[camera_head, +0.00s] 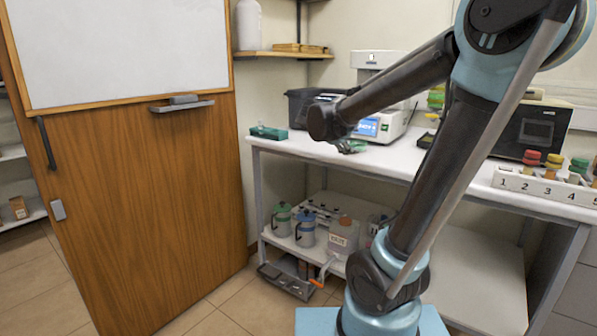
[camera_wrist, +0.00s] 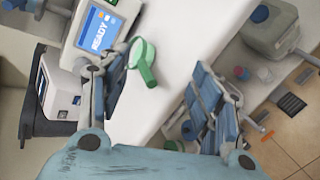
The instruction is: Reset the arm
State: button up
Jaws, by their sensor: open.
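My arm rises in the front right of the head view and its forearm reaches left over the white bench (camera_head: 440,160). My gripper (camera_wrist: 165,62) shows in the wrist view with its two fingers spread wide apart, so it is open. Nothing is clamped between the fingers. A green round item with a short handle (camera_wrist: 146,66) shows beside the left finger, over the bench top; whether they touch I cannot tell. In the head view my gripper is mostly hidden behind the dark arm end.
A white instrument with a blue READY screen (camera_head: 368,128) stands close behind my arm end; it also shows in the wrist view (camera_wrist: 97,28). A numbered rack (camera_head: 545,187) with coloured caps is at right. Jugs (camera_head: 305,228) stand on the lower shelf.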

jog(key=s+d+f+m+g+y, duration=0.1)
jog(key=s+d+f+m+g, duration=0.2)
jog(key=s+f, duration=0.4)
jog(key=s+d+f+m+g+y, duration=0.2)
jog(key=s+d+f+m, duration=0.15)
jog(key=s, duration=0.55)
jog(key=s+a+f+m+g+y, duration=0.1)
jog(key=s+a+f+m+y, duration=0.1)
jog(key=s+f, duration=0.4)
jog(key=s+a+f+m+g+y, duration=0.1)
jog(key=s+a+f+m+y, duration=0.2)
jog(key=s+f+m, duration=0.2)
jog(key=s, duration=0.3)
jog(key=shift+a+f, duration=0.2)
jog(key=shift+f, duration=0.2)
jog(key=shift+s, duration=0.1)
jog(key=shift+w+f, duration=0.2)
jog(key=shift+w, duration=0.25)
jog(key=shift+c, duration=0.4)
